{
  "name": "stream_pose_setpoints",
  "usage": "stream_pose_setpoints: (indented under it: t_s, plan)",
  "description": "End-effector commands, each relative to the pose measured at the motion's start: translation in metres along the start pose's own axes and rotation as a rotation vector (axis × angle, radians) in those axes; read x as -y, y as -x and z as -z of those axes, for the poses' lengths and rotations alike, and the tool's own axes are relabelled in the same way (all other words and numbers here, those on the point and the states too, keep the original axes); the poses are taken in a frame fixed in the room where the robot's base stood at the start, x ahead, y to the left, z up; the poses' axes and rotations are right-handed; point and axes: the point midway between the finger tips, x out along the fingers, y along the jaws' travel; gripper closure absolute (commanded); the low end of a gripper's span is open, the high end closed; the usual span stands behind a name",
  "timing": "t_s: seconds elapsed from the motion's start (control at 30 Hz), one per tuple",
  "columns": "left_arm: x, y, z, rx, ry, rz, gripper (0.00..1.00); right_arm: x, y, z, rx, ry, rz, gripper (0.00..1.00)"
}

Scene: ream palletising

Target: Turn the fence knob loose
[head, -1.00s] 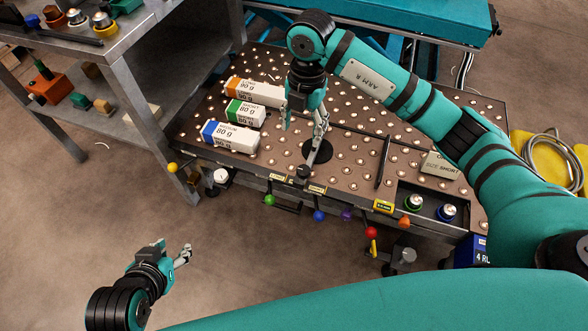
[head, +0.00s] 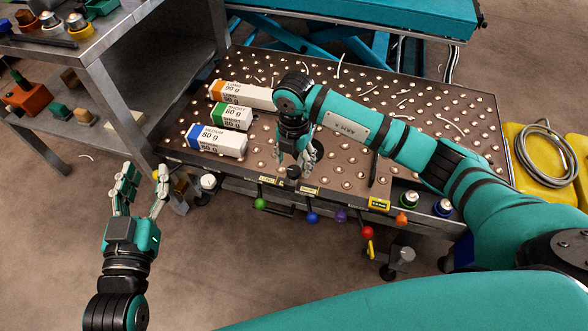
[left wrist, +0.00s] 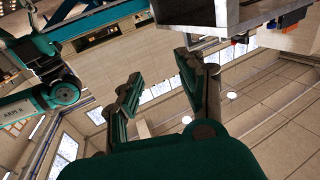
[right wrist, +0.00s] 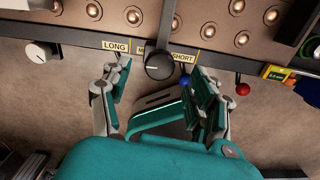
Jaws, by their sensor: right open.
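The fence knob is a round black knob (right wrist: 159,66) on the table's front rail, between the LONG and SHORT labels. It also shows in the head view (head: 293,172), just below my right gripper (head: 299,160). In the right wrist view my right gripper (right wrist: 157,78) is open, one finger to each side of the knob. The fingers look apart from it; contact cannot be told. A dark fence bar (right wrist: 167,25) runs back from behind the knob. My left gripper (head: 139,190) is open and empty, left of the table's front edge.
Three reams lie on the ball table: orange-marked (head: 240,95), green-marked (head: 232,115) and blue-marked (head: 217,140). Below the front rail hang coloured knobs, including a red one (right wrist: 242,89). A white knob (right wrist: 38,52) is left of LONG. A grey shelf (head: 100,45) stands left.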

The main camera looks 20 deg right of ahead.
Motion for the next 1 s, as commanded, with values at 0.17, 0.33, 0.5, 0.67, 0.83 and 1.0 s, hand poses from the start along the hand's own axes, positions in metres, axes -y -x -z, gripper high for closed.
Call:
stream_pose_setpoints:
  t_s: [0.17,0.33,0.5,0.67,0.83,1.0]
  plan:
    - [-0.003,-0.001,0.024,-0.144,0.003,-0.008,0.6,0.0,-0.022,0.0,-0.002,0.0,0.001,0.39]
    - [-0.005,0.001,0.036,-0.212,0.005,-0.011,0.6,0.0,-0.029,0.0,0.0,0.0,0.0,0.39]
    - [-0.005,0.001,0.039,-0.227,0.006,-0.012,0.6,0.0,-0.031,0.0,0.0,0.0,0.0,0.39]
    - [-0.005,0.001,0.039,-0.226,0.005,-0.012,0.6,0.0,-0.03,0.0,-0.001,0.0,0.0,0.41]
    - [-0.005,0.001,0.039,-0.225,0.005,-0.012,0.6,0.0,-0.03,0.0,-0.001,0.0,0.0,0.64]
    - [-0.005,0.001,0.039,-0.224,0.005,-0.011,0.6,0.0,-0.03,0.0,-0.001,0.0,0.0,0.86]
